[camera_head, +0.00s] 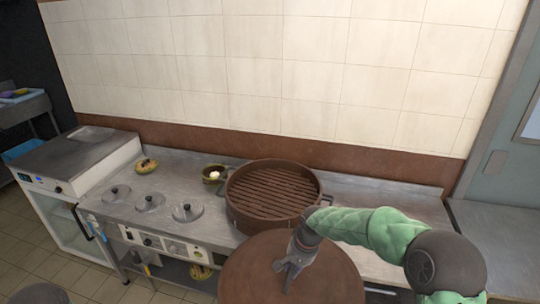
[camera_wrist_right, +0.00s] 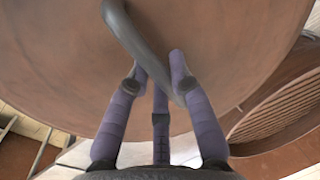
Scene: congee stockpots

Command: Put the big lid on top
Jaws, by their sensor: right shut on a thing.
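The big lid (camera_head: 335,278) is a wide brown disc at the bottom of the head view, in front of the steamer. My right gripper (camera_head: 287,272) is shut on its handle; in the right wrist view the fingers (camera_wrist_right: 160,80) close around the grey curved handle (camera_wrist_right: 135,40), with the lid's brown face (camera_wrist_right: 230,60) behind. The round brown steamer (camera_head: 273,190) with a slatted inside stands open on the counter, and its slats show at the right of the wrist view (camera_wrist_right: 280,108). The lid covers part of the counter's front edge. My left gripper is not in view.
Several small glass lids (camera_head: 150,202) cover wells in the steel counter (camera_head: 165,180) at left. A small pot (camera_head: 213,175) with something white stands left of the steamer, and a bowl (camera_head: 146,165) sits further left. A tiled wall (camera_head: 250,60) closes the back.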

